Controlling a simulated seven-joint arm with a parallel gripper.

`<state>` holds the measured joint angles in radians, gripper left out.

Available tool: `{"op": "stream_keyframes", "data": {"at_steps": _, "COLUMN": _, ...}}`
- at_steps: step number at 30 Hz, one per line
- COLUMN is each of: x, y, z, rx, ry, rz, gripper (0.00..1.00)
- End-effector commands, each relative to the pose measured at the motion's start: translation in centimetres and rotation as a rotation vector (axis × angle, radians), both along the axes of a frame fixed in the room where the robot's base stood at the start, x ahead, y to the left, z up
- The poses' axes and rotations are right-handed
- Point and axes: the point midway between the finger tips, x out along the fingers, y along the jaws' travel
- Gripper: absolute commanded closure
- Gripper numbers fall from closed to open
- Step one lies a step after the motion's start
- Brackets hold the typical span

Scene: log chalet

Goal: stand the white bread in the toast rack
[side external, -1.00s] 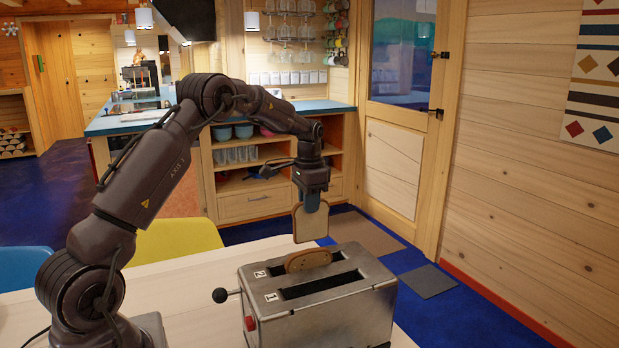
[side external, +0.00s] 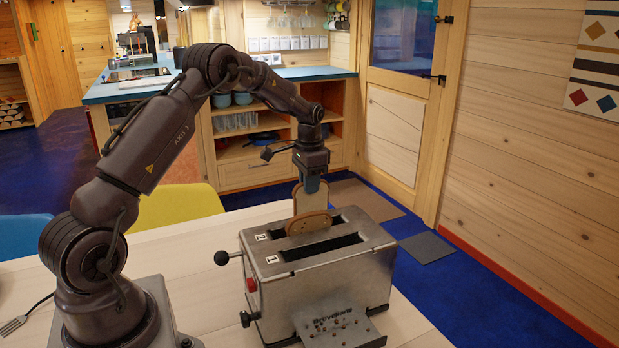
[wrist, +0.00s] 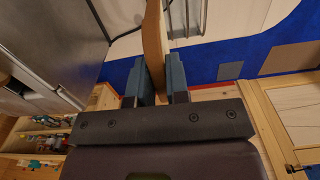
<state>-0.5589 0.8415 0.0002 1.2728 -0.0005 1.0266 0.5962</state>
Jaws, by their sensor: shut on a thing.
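In the side view, my gripper (side external: 311,184) points down and is shut on the top of a pale slice with a brown crust, the white bread (side external: 310,200). The slice hangs upright at the far side of a steel toaster (side external: 325,276), and its lower part is hidden. A darker brown slice (side external: 308,224) stands partly out of the toaster's far slot, in front of the pale one. I cannot tell whether the slices touch. The wrist view shows the held slice (wrist: 154,40) edge-on between the two fingers (wrist: 160,82).
The toaster's near slot (side external: 322,247) looks empty. A tray (side external: 340,328) with crumbs sticks out low at its front. Yellow (side external: 175,218) and blue (side external: 22,236) chairs stand behind the table.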

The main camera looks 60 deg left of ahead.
Motion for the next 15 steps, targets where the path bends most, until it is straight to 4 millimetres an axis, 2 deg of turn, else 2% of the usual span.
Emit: {"op": "stream_keyframes", "data": {"at_steps": 15, "x": 0.0, "y": 0.0, "z": -3.2, "rx": -0.001, "ry": 0.001, "rz": 0.0, "gripper": 0.94}}
